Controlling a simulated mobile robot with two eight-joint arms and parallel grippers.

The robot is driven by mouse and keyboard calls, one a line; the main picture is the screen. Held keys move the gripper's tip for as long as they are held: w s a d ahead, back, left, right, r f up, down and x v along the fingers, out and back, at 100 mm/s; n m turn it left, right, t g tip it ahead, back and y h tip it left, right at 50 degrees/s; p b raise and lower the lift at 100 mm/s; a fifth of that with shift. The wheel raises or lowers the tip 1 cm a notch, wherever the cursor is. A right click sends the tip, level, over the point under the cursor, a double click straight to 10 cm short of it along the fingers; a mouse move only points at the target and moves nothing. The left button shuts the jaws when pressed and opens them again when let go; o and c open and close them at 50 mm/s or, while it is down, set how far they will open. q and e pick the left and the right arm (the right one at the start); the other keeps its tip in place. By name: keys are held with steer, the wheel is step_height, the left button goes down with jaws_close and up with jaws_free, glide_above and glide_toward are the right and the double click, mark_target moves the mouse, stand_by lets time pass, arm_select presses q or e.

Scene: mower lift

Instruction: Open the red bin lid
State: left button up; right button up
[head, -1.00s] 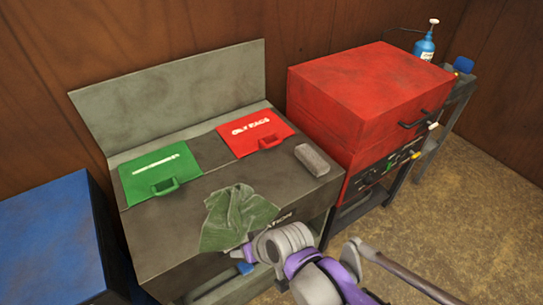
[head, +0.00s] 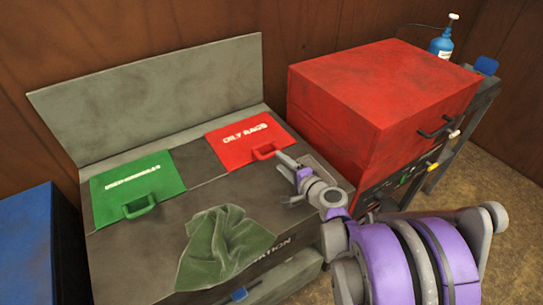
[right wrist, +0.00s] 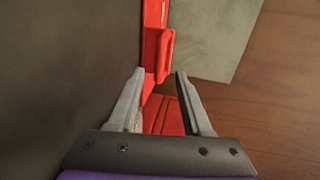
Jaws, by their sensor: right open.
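The red bin lid (head: 240,143), lettered "OILY RAGS", lies closed in the grey bench top. Its red handle (head: 264,152) is at the front edge. My right gripper (head: 285,177) is open and empty, just in front and to the right of the handle, close to it. In the right wrist view the gripper (right wrist: 159,74) has its fingers apart, with the lid handle (right wrist: 167,55) just beyond the tips, towards the right finger. Contact with the handle cannot be told. My left gripper is not in view.
A green lid (head: 138,190) lies left of the red one. A green rag (head: 225,245) lies on the bench front. A grey block (head: 325,172) is partly hidden behind my right gripper. A red tool chest (head: 375,90) stands close on the right, a blue box (head: 28,240) on the left.

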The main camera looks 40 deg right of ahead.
mark_target(272, 153)
steer(key=x, duration=0.6)
steer(key=shift+w, duration=0.3)
jaws_close()
stand_by(1.1)
